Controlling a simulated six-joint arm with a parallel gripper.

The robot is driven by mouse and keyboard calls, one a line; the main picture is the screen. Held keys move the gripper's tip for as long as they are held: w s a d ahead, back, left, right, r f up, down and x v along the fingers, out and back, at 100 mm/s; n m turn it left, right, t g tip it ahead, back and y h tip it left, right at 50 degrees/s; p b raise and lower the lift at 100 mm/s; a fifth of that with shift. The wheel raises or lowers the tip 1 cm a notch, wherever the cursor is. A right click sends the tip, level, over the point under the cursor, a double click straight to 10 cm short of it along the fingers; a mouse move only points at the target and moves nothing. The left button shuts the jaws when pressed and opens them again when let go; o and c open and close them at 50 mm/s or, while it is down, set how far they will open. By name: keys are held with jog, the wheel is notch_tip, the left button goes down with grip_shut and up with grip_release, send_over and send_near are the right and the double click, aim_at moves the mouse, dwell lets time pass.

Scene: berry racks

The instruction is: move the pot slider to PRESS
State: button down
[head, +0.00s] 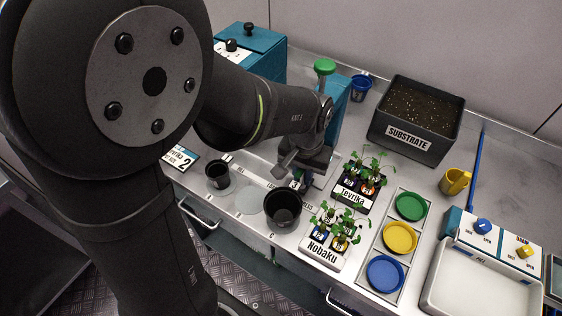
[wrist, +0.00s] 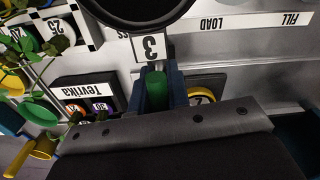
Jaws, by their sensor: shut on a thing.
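My gripper (wrist: 154,92) is shut on a green handle (wrist: 153,88) in the wrist view, with one dark blue finger on each side. I take the handle to be the pot slider's. The tag lies left of the LOAD label (wrist: 208,22) and covers part of another label ending in SS, seemingly PRESS. In the head view my gripper (head: 299,184) is low at the label strip, and its hold is hidden. A black pot (head: 283,210) stands nearby, in front of the strip.
Another black pot (head: 218,177) stands left. The press with its green knob (head: 325,66) stands behind my gripper. Tevrika (head: 352,196) and Nobaku (head: 322,252) seedling racks stand close on the right. The SUBSTRATE bin (head: 408,143) is farther back.

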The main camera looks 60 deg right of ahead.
jog(key=shift+s, duration=1.9)
jog(key=c, duration=1.4)
grip_release()
jog(key=shift+s, duration=0.15)
notch_tip(320, 180, up, 17)
jog(key=shift+r, duration=0.2)
notch_tip(320, 180, down, 18)
jog(key=shift+r, duration=0.25)
